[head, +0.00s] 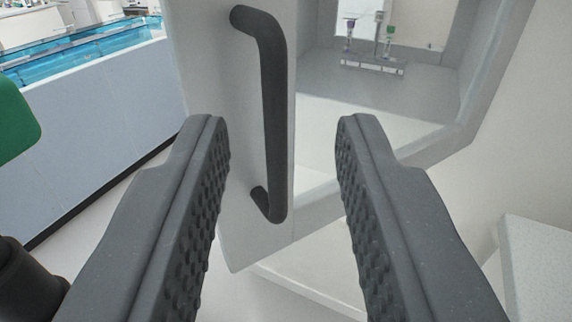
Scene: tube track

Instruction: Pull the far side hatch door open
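The hatch door (215,95) is a pale grey panel standing ajar at the left of the hatch opening. Its dark bar handle (276,125) runs nearly upright down the panel. My gripper (283,122) is open, with one ridged finger on each side of the handle in the picture. The fingers show no contact with the handle, and I cannot tell how far it is in depth. Through the opening, the hatch's inside (340,120) shows a pale floor.
A small rack (372,63) with tubes stands inside or beyond the hatch. A blue-topped bench (85,55) is at the upper left, and a green object (15,120) is at the left edge. A pale speckled surface (540,260) is at the lower right.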

